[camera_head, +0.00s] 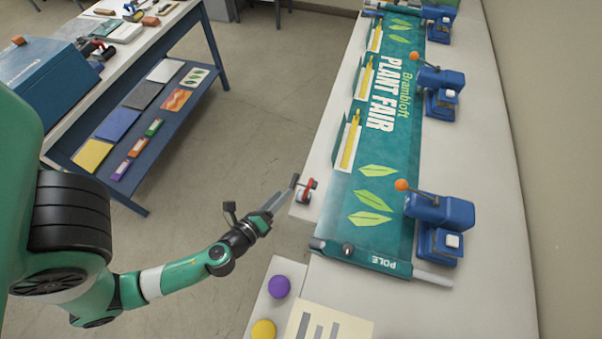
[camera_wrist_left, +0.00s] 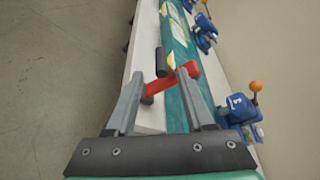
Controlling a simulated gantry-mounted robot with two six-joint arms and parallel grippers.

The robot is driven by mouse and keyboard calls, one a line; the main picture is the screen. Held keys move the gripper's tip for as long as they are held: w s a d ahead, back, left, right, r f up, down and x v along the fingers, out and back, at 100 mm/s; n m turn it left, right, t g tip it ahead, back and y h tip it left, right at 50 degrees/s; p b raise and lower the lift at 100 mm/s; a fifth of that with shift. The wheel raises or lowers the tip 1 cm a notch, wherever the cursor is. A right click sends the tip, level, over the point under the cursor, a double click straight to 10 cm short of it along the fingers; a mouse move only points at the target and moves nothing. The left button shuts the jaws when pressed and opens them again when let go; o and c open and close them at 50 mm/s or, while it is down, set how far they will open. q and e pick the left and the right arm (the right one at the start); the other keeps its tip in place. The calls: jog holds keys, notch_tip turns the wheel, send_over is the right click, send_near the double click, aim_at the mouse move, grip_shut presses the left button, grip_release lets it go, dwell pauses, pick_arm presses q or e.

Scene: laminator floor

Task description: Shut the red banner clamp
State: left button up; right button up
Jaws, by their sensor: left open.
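The red banner clamp (camera_head: 307,188) sits at the left edge of the long white table, beside the green banner (camera_head: 375,205). In the left wrist view the red clamp (camera_wrist_left: 158,87) shows between and beyond my fingertips, its black handle (camera_wrist_left: 161,62) standing up. My left gripper (camera_head: 280,199) is open, with its fingertips close to the clamp from the left. In the left wrist view my open left gripper (camera_wrist_left: 160,73) has one finger on each side of the clamp's red part. I cannot tell whether they touch. My right gripper is not in view.
Blue devices with orange knobs, one of them here (camera_head: 440,222), line the banner's right side. A pole (camera_head: 433,279) pokes from the banner's near end. Purple (camera_head: 279,287) and yellow (camera_head: 264,330) discs lie near the front. A workbench (camera_head: 150,40) stands left; open floor lies between.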

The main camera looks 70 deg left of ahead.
pick_arm(q)
jog(key=p+x, duration=0.1)
jog(key=x, duration=0.9)
jog(key=shift+w+a, duration=0.1)
jog(key=shift+w, duration=0.1)
grip_shut()
dwell(0.9)
